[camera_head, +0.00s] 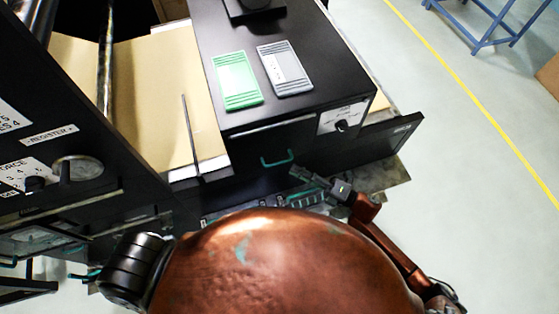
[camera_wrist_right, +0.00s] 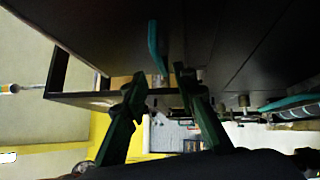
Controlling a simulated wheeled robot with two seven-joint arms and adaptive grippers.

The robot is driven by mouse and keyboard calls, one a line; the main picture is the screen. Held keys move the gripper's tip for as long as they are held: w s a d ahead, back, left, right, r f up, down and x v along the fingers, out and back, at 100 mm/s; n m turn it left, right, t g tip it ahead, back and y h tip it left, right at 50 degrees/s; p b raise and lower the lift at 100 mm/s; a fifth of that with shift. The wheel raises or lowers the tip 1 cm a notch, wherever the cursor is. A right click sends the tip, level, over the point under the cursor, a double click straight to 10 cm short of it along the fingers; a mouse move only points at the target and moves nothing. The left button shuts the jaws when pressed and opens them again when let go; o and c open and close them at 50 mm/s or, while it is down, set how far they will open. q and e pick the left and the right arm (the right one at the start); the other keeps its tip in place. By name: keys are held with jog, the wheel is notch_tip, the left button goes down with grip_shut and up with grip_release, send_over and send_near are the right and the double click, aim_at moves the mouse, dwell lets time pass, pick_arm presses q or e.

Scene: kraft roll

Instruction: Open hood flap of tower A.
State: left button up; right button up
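A black tower (camera_head: 225,45) stands in front of me; I cannot read a letter on it. A teal handle (camera_head: 277,158) is on its dark front, below a pale edge line. The handle also shows in the right wrist view (camera_wrist_right: 155,46), just beyond the fingertips and roughly in line with the gap between them. My right gripper (camera_head: 308,178) is just below and right of the handle in the head view. In the right wrist view my right gripper (camera_wrist_right: 160,74) is open, its two dark fingers apart with nothing held. My left gripper is not in view.
A green plate (camera_head: 236,79) and a grey plate (camera_head: 285,68) lie on the tower's top. A dark box-like part (camera_head: 375,140) juts out right.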

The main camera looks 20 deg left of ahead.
aim_at(279, 163)
jog(key=p+x, duration=0.2)
jog(key=x, duration=0.5)
jog(key=shift+a, duration=0.25)
jog(key=shift+c, duration=0.4)
grip_shut()
